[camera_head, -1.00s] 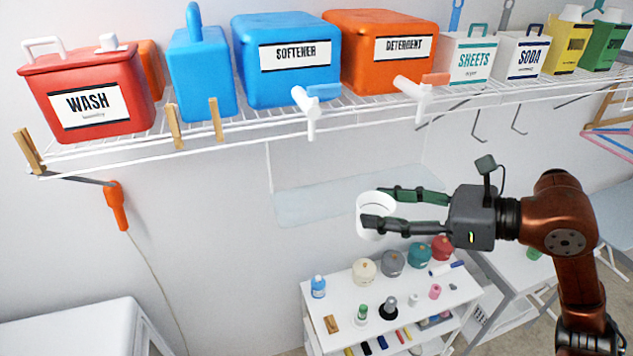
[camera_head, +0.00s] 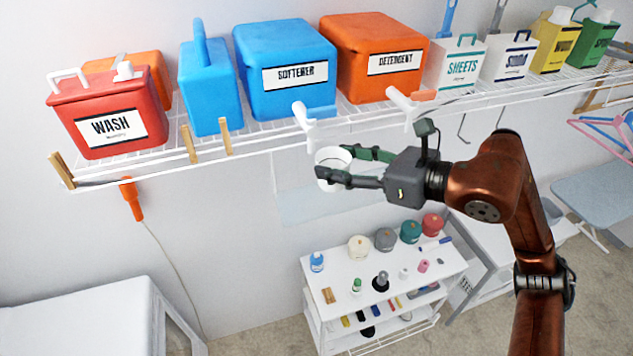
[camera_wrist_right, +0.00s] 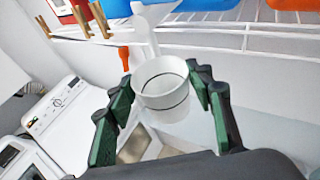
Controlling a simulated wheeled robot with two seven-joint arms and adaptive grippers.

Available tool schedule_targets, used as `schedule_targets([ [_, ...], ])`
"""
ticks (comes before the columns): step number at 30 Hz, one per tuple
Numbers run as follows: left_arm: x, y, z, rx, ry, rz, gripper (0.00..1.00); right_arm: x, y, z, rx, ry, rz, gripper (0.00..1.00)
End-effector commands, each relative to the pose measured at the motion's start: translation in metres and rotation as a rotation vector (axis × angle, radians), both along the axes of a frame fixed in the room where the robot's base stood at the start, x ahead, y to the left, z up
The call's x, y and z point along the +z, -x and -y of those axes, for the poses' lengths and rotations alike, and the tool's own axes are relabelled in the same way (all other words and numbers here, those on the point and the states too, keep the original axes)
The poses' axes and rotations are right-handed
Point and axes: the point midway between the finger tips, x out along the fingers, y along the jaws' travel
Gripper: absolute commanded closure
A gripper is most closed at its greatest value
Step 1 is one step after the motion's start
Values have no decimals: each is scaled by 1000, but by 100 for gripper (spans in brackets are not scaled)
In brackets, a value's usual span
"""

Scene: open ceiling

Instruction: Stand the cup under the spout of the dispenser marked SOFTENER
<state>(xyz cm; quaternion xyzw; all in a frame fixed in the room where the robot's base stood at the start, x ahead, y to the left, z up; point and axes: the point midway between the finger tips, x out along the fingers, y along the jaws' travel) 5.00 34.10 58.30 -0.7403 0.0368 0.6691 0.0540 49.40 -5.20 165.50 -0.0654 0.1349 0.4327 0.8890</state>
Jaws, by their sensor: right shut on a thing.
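The white cup (camera_head: 331,167) is upright between the fingers of my right gripper (camera_head: 352,168), which is shut on it. The blue dispenser marked SOFTENER (camera_head: 285,60) stands on the wire shelf, and its white spout (camera_head: 304,118) hangs over the shelf's front edge. In the head view the cup appears below and slightly right of that spout. The right wrist view shows the cup (camera_wrist_right: 164,90) between the green finger pads, with a white spout (camera_wrist_right: 145,35) just beyond and above its rim. The gap between them is hard to judge. My left gripper is out of view.
The orange DETERGENT dispenser (camera_head: 375,50) and its white spout (camera_head: 410,103) are to the right. The red WASH container (camera_head: 112,110) and a blue jug (camera_head: 210,90) are to the left. A clear panel (camera_head: 320,205) is below the cup; a white cart (camera_head: 440,268) with bottles stands lower.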

Motion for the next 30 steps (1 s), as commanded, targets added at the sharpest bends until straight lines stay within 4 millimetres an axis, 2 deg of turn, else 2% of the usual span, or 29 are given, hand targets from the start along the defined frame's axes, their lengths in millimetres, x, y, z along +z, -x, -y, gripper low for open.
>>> schedule_targets([
  [1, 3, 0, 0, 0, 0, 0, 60, -4, -6, -11, 5, -2, -3, 71],
  [4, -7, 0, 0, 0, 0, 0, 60, -29, -15, -21, 2, -2, -4, 75],
  [5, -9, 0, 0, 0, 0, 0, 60, -34, -18, -24, 2, -2, -4, 79],
  [9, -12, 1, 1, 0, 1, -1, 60, -49, -27, -35, 1, -1, 0, 79],
  [17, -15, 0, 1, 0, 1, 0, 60, -63, -34, -44, 0, 0, -1, 79],
  [22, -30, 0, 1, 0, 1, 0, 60, -91, -35, -45, 0, 0, -1, 79],
  [24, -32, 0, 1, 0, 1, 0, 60, -95, -35, -45, -1, 1, 0, 79],
  [30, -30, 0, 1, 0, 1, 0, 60, -93, -35, -45, -1, 1, 1, 79],
])
